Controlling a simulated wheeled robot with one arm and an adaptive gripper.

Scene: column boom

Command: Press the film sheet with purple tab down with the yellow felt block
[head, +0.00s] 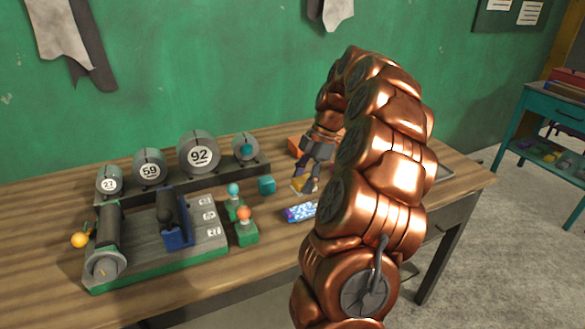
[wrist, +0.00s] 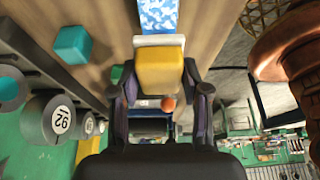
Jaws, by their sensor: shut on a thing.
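My gripper (head: 306,180) is shut on the yellow felt block (head: 299,186), above the wooden table. In the wrist view the yellow block (wrist: 160,73) sits between the two fingers (wrist: 160,92), with a pale strip along its far edge. A flat blue-and-white patterned piece (head: 301,212) lies on the table in front of the gripper, with a purple patch at its left end. It also shows in the wrist view (wrist: 156,15), just past the pale strip. I cannot make out a clear film sheet on it. My arm hides its right side in the head view.
A teal cube (head: 267,185) and two green-based pegs, one with an orange ball (head: 244,214), stand left of the patterned piece. A rack of numbered grey discs (head: 198,153) and a green-edged roller device (head: 165,250) fill the table's left. An orange object (head: 296,147) is behind the gripper.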

